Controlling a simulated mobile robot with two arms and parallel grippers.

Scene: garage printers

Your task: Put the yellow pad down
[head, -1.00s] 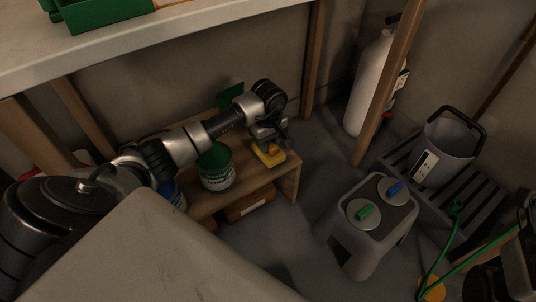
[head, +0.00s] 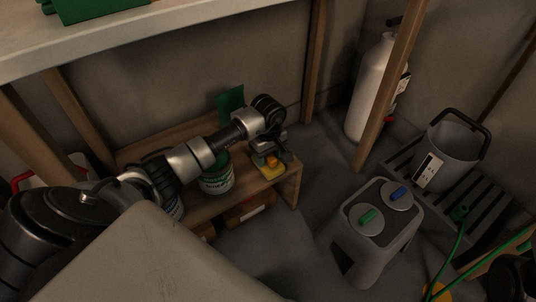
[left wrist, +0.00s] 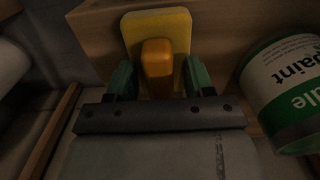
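The yellow pad (head: 272,171) with its orange grip lies at the right end of the low wooden shelf (head: 203,205) in the head view. It looks flat on the board. In the left wrist view the pad (left wrist: 182,22) is at top centre, with the orange grip (left wrist: 157,68) in front of it. My left gripper (left wrist: 160,80) has its green fingers on either side of the grip, with a narrow gap showing on both sides. It also shows above the pad in the head view (head: 268,150). My right gripper cannot be made out.
A green paint tin (head: 217,180) stands on the shelf just left of the pad. A wooden post (head: 385,95) and white cylinder (head: 370,90) are right of the shelf. A grey stool (head: 365,245) and bucket (head: 455,148) stand further right. Floor shows between shelf and stool.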

